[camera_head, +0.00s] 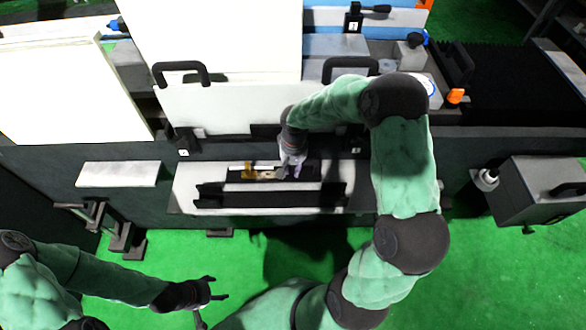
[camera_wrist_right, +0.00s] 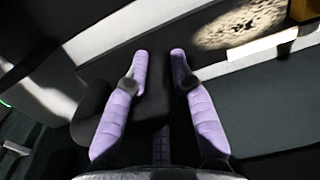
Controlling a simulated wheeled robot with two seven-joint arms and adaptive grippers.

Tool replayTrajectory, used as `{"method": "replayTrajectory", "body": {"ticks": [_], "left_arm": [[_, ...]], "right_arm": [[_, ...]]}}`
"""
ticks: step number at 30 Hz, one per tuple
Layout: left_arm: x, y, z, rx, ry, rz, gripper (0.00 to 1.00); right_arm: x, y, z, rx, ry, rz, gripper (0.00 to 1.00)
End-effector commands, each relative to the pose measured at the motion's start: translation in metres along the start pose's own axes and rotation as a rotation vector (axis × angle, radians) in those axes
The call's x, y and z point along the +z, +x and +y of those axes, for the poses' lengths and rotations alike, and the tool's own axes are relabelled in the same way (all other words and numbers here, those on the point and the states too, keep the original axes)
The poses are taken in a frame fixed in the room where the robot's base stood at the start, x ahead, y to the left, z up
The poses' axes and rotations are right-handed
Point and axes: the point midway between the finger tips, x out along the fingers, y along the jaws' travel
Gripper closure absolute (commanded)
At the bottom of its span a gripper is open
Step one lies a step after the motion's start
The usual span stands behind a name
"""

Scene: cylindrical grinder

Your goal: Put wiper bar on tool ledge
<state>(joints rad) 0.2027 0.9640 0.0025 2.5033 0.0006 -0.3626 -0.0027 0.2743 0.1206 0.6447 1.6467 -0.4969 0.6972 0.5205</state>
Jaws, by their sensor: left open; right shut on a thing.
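My right gripper (camera_head: 291,172) is over the light ledge (camera_head: 182,198) at the machine's front. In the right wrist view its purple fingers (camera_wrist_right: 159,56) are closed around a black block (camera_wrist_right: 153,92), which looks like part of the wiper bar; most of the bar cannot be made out. Whether it touches the ledge is unclear. A long black rail (camera_head: 270,196) runs along the ledge, in front of the gripper. A brass piece (camera_head: 248,170) and a pale piece lie left of the gripper. My left gripper (camera_head: 219,287) is open and empty, low over the green floor.
A smaller white ledge (camera_head: 118,174) sticks out further left. A white panel with black handles (camera_head: 181,72) stands behind the ledge. A grey box (camera_head: 543,190) hangs at the right. Open green floor (camera_head: 480,275) lies in front of the machine.

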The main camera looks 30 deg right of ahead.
Motion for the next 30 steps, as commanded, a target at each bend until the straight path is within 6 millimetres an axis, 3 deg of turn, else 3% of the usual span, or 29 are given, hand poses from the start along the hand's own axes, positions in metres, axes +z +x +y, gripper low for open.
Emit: {"method": "replayTrajectory", "body": {"ticks": [7,8,9,10,22,30], "left_arm": [[0.000,0.002,-0.001,0.000,0.000,0.000,0.33],[0.000,0.002,-0.001,0.000,0.000,0.000,0.33],[0.000,0.001,-0.001,0.000,0.000,0.000,0.33],[0.000,0.001,-0.001,0.000,0.000,0.000,0.33],[0.000,-0.002,0.001,0.000,0.000,0.000,0.33],[0.001,-0.019,0.007,0.000,0.000,0.000,0.33]], "right_arm": [[-0.001,0.002,0.000,-0.001,0.001,0.003,1.00],[0.000,0.002,0.000,0.000,0.000,0.000,0.67],[0.000,0.002,0.000,0.000,0.000,0.000,0.56],[0.000,0.002,0.000,0.000,0.000,0.000,0.52],[0.000,-0.002,0.000,0.000,0.001,0.000,0.52],[-0.001,-0.046,0.000,-0.001,0.001,0.003,0.52]]}}
